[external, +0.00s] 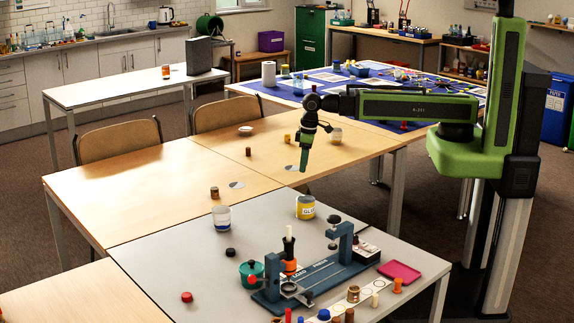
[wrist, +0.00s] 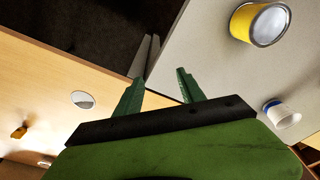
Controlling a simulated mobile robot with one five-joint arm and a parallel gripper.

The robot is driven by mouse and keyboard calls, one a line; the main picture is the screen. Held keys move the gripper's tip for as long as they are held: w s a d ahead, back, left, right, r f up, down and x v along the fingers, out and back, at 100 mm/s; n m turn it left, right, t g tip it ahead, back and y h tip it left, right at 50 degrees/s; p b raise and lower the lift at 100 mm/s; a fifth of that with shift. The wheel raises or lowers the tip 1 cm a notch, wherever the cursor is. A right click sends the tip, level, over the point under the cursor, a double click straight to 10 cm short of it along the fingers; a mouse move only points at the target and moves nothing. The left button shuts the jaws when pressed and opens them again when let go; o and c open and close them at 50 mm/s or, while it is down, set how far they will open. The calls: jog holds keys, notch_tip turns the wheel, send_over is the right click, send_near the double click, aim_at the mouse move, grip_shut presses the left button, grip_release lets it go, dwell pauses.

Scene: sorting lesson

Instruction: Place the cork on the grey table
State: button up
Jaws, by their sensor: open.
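My gripper (external: 304,168) hangs pointing down over the wooden table, near its border with the grey table (external: 165,262). In the wrist view its two green fingers (wrist: 160,76) are apart with nothing between them. I cannot tell for certain which thing is the cork. A small brown cylinder (external: 248,151) stands upright on the wooden table, left of my gripper. A larger brown cylinder with a dark top (external: 214,193) stands nearer on the same table. Neither is clear in the wrist view, where the grey table (wrist: 212,50) lies at upper right.
A yellow glue jar (external: 306,208) and a blue-banded white jar (external: 221,218) stand on the grey table. A blue-grey fixture (external: 325,272) and several small pieces fill its front right. A black cap (external: 230,252) and red cap (external: 187,297) lie left, with free room around them.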

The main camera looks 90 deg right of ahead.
jog(key=w+d+r+m+t+p, duration=0.1)
jog(key=w+d, duration=0.2)
jog(key=w, duration=0.4)
jog(key=w+d+r+m+t, duration=0.1)
jog(key=w+d, duration=0.2)
jog(key=w, duration=0.4)
notch_tip(320, 180, up, 4)
jog(key=m+h+p, duration=0.2)
jog(key=m+p, duration=0.2)
send_over(248, 148)
jog(key=s+a, duration=0.3)
jog(key=s, duration=0.3)
jog(key=b+x, duration=1.2)
jog(key=shift+w, duration=0.45)
jog(key=shift+d+r, duration=0.1)
jog(key=b+x, duration=0.4)
jog(key=x, duration=0.1)
jog(key=shift+w+d+b, duration=0.15)
jog(key=shift+w+b, duration=0.05)
jog(key=shift+b, duration=0.2)
grip_shut()
